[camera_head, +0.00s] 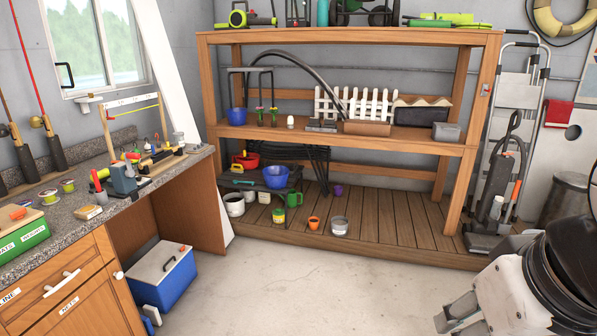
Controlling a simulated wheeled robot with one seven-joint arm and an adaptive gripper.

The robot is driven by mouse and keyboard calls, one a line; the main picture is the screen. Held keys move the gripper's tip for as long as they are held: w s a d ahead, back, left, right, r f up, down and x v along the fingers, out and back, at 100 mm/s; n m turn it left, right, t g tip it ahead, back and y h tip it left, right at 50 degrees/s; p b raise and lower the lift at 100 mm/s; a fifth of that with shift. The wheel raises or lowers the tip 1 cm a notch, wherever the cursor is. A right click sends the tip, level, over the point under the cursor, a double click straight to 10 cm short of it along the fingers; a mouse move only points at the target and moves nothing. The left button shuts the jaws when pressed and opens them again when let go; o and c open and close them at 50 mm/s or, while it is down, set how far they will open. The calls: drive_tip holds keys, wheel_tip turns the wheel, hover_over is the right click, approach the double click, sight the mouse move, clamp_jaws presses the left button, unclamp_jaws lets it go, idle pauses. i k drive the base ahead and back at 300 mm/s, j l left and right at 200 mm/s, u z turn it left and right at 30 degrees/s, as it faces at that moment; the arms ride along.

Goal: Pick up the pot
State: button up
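Several pot-like vessels stand on the low wooden deck of the shelf unit, and I cannot tell which one is the pot. A small orange pot (314,223) stands near the deck's front edge. A grey metal pot (340,226) stands just right of it. A white pot (235,205) stands at the deck's left end. A small purple pot (338,190) is farther back. My gripper (458,318) is at the lower right, in front of the shelf unit and apart from all the pots. It is partly cut off by the frame, and its opening is unclear.
A wooden shelf unit (480,105) has posts and a middle shelf above the deck. A blue cooler (163,279) stands under the workbench (85,205) on the left. A vacuum cleaner (494,185) stands to the right. The concrete floor (300,290) in front is clear.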

sight(313, 221)
drive_tip(key=i, duration=2.55)
drive_tip(key=i+l+u, duration=0.1)
drive_tip(key=i, duration=1.2)
